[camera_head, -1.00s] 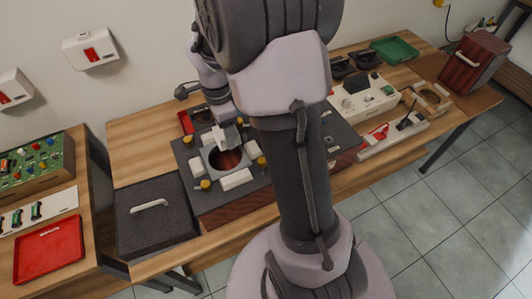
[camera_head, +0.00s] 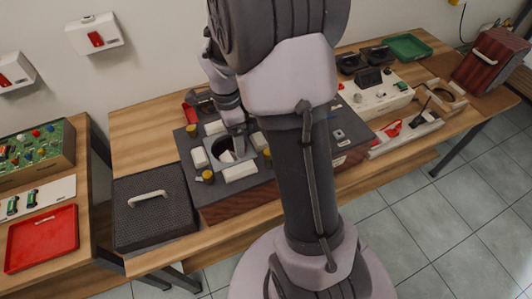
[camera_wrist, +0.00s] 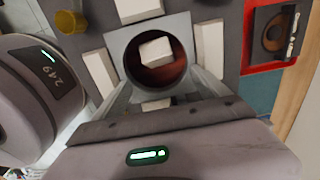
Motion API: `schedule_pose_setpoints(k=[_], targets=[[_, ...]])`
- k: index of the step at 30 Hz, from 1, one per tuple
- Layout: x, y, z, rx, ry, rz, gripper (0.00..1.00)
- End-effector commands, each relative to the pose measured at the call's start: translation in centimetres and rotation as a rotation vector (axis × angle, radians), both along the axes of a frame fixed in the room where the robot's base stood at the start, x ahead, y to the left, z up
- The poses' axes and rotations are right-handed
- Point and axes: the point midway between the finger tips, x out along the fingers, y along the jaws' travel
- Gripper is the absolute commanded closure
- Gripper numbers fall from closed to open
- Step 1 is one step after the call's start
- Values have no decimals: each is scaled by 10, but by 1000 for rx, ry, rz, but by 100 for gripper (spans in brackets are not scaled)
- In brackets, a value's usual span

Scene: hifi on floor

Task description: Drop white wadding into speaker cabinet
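The speaker cabinet (camera_head: 285,178) lies on the bench with its dark face up and a round, grey-framed opening (camera_head: 217,148) in it. In the wrist view, the opening (camera_wrist: 133,62) has a reddish-brown interior. A white wadding block (camera_wrist: 155,50) shows inside it, tilted; it also shows in the head view (camera_head: 227,156). Several similar white blocks (camera_head: 240,172) lie on the face around the opening. My gripper (camera_head: 238,150) points down at the opening. Its fingers (camera_wrist: 162,88) are spread apart, with the wadding beyond them. How deep the wadding sits is unclear.
Yellow knobs (camera_head: 207,176) stand on the cabinet face near the opening. A dark grille panel with a white handle (camera_head: 148,195) lies at the left. A red tray (camera_head: 42,240) is on the left bench. A green tray (camera_head: 408,47) and a white device (camera_head: 375,97) are on the right.

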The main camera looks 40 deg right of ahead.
Motion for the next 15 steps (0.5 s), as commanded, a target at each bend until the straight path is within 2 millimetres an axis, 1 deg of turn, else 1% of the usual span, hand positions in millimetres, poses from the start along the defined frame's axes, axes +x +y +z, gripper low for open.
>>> schedule_pose_setpoints(k=[6, 8, 11, 14, 15], targets=[[0, 0, 0, 0, 0, 0, 16], [0, 0, 4, 0, 0, 0, 16], [1, 0, 23, -1, -3, 1, 16], [1, 0, 57, -1, -4, 0, 16], [1, 0, 72, -2, -6, 0, 16]])
